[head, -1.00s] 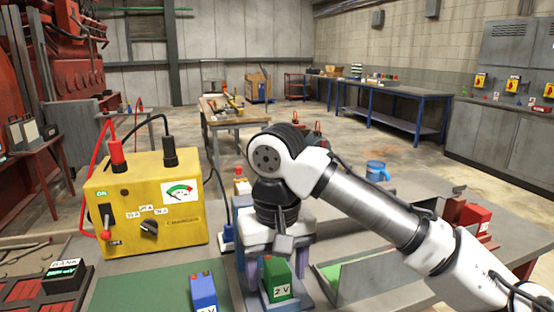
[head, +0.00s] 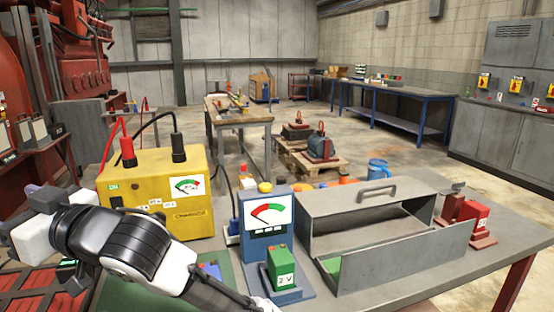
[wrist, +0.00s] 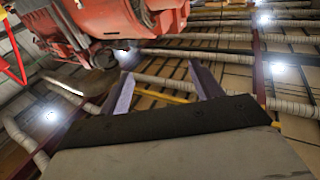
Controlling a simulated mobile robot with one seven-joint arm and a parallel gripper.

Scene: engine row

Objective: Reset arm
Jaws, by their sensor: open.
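My arm now reaches across the lower left of the head view. My gripper (head: 36,192) is at the far left edge, left of the yellow charger (head: 190,210) and partly cut off. In the wrist view my gripper (wrist: 163,84) has its two purple fingers spread apart with nothing between them, aimed up at ceiling pipes and lamps. A green 2 V battery (head: 284,268) stands upright on the blue tester (head: 245,222), clear of my gripper. A blue battery (head: 211,269) on the green mat is mostly hidden behind my arm.
A grey metal box (head: 440,252) with a handle stands right of the tester. A red block (head: 472,217) and a blue mug (head: 378,170) are near the right and back of the bench (head: 400,290). Red machinery (head: 70,60) fills the upper left.

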